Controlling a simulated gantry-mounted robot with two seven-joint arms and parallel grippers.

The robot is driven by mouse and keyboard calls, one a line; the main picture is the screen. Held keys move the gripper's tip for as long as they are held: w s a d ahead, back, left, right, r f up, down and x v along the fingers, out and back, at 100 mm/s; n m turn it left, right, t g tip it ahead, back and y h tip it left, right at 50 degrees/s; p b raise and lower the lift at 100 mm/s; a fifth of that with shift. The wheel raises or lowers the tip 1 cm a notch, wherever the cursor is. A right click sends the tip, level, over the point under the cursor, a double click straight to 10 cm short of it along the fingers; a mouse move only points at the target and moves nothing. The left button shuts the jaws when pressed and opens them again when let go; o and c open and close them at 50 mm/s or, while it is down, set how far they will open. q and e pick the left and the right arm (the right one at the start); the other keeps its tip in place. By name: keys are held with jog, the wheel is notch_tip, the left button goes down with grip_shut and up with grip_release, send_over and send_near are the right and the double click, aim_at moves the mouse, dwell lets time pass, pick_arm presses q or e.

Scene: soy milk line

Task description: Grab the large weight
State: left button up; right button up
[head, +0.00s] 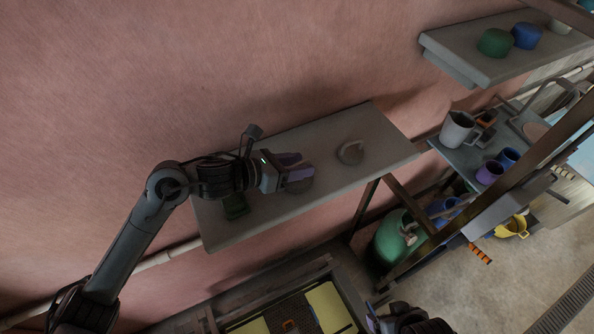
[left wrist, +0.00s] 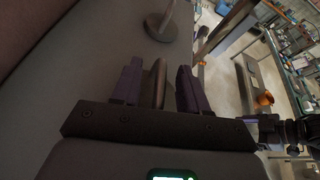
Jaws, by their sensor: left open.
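Grey round weights stand on a grey wall shelf (head: 385,150). One weight (head: 301,186) is partly hidden under my left gripper (head: 300,173). In the left wrist view its upright bar-like handle (left wrist: 158,82) shows between the two purple fingers of the left gripper (left wrist: 158,88), which are apart on either side of it. Visible gaps separate the fingers from the handle. Another weight (head: 350,151) with a ring-like handle stands to the right; it also shows in the left wrist view (left wrist: 160,27). I cannot tell for certain which is larger. My right gripper (head: 372,319) is partly seen at the bottom edge.
A dark green object (head: 235,206) sits on the shelf's left part. A higher shelf at right holds a green container (head: 495,42) and a blue one (head: 527,36). A wooden frame with yellow panels (head: 328,305) stands below. The shelf's right end is clear.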

pick_arm(q)
jog(key=shift+d+f, duration=0.1)
grip_shut()
dwell(1.3)
jog(key=shift+r, duration=0.25)
